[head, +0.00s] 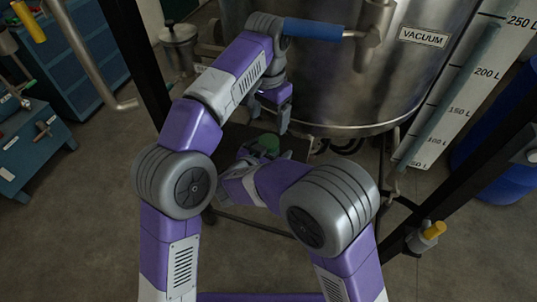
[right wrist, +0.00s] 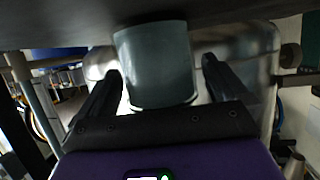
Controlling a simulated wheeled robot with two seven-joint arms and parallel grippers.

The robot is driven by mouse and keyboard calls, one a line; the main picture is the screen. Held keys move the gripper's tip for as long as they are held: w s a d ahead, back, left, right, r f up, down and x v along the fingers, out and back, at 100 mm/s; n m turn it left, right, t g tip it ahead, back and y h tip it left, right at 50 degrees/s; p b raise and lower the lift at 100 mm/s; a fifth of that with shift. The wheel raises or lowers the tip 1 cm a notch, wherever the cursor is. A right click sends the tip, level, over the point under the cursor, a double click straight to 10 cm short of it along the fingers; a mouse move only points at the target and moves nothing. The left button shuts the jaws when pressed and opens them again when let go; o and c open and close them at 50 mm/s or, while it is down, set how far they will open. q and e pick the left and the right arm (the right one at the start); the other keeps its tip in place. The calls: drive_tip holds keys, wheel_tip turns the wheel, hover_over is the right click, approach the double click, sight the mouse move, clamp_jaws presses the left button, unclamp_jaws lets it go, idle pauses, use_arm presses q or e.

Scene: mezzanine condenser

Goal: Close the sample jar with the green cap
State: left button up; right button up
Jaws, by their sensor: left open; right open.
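The green cap (head: 268,144) shows in the head view as a small green round shape, partly hidden by my right arm. My left gripper (head: 270,118) is open, just above and beyond it in the picture, with its fingers pointing down. A grey-blue cylinder, which looks like the sample jar (right wrist: 157,60), stands between the fingers of my open right gripper (right wrist: 163,85) in the right wrist view. Gaps show on both sides of it. Its pale rim is near my gripper's body. I cannot tell whether the cap sits on the jar.
A large steel vessel (head: 345,85) stands close behind my grippers, with a blue-handled valve (head: 312,29) above them. A litre scale (head: 470,85) and a blue drum (head: 500,165) are at right. A blue cabinet (head: 35,145) is at left. The floor in front is bare.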

sight(268, 141)
drive_tip(key=shift+w+d+f, duration=0.1)
drive_tip(key=shift+w+d, duration=0.05)
drive_tip(key=shift+w, duration=0.15)
drive_tip(key=shift+c, duration=0.5)
drive_tip(key=c, duration=1.7)
use_arm(q)
drive_tip(key=shift+f, duration=0.15)
use_arm(e)
clamp_jaws()
use_arm(q)
drive_tip(key=shift+f, duration=3.85)
